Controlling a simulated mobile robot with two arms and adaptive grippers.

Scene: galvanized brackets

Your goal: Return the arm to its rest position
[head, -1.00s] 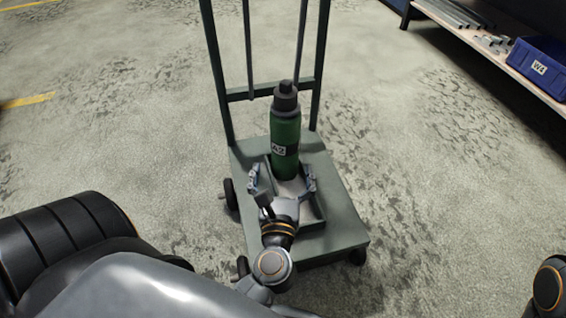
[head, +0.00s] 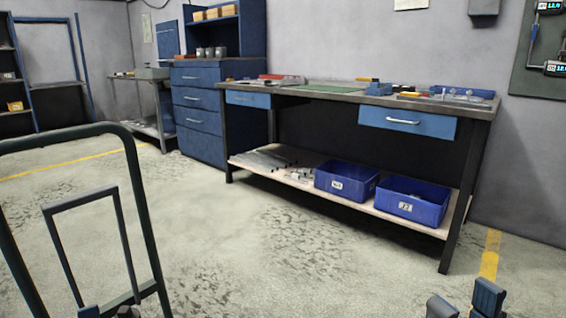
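My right gripper (head: 464,302) shows at the bottom right edge of the head view. Its two dark blue-grey fingertips stand apart with floor visible between them, so it is open, and nothing shows between them. The rest of the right arm is below the picture. The green bottle's body is not visible now.
The trolley's dark green handle frame (head: 146,215) stands at the left. A workbench (head: 330,92) with blue drawers stands ahead, two blue bins (head: 346,182) on its lower shelf (head: 290,188). A blue drawer cabinet (head: 200,110) stands beside it. The middle floor is clear.

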